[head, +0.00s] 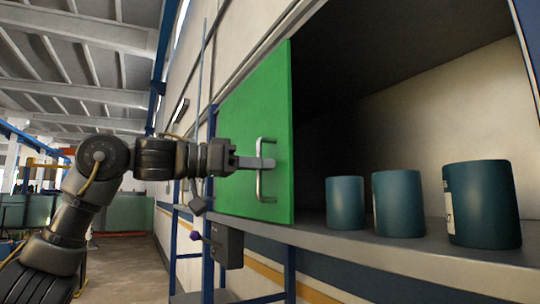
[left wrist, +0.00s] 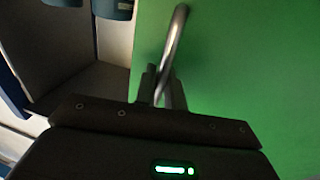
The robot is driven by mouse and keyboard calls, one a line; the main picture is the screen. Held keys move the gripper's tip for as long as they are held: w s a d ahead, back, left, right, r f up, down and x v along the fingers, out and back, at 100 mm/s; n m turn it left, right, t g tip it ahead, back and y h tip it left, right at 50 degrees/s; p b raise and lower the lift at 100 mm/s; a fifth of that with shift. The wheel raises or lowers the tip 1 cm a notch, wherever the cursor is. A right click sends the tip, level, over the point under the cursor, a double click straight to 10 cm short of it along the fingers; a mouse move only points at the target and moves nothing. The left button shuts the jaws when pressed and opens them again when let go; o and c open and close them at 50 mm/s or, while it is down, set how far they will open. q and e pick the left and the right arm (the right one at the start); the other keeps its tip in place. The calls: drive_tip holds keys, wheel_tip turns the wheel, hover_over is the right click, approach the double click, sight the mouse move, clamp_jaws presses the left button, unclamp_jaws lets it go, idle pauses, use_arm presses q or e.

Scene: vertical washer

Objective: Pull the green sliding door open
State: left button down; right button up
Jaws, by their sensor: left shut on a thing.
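The green sliding door (head: 240,120) stands at the left of a dark compartment opening in the head view. The compartment to its right is uncovered. A metal bar handle (head: 266,188) is fixed upright near the door's right edge. My left gripper (head: 264,163) is shut on the handle. In the left wrist view, the handle (left wrist: 178,40) runs up from between the fingers (left wrist: 160,88), with the green door (left wrist: 250,70) behind it. My right gripper is in neither view.
Three blue-green canisters (head: 345,203), (head: 398,203), (head: 482,204) stand on the compartment's grey shelf (head: 400,250). A grey box (head: 226,245) hangs below the door. Open floor (head: 128,268) lies at the left.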

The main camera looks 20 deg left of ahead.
use_arm(q)
drive_tip(key=shift+w+a, duration=0.7)
drive_tip(key=shift+a, duration=0.05)
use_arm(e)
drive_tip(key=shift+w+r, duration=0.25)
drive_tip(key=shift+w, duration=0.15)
use_arm(q)
drive_tip(key=c, duration=1.6)
unclamp_jaws()
drive_tip(key=shift+c, duration=0.2)
drive_tip(key=shift+d, duration=0.1)
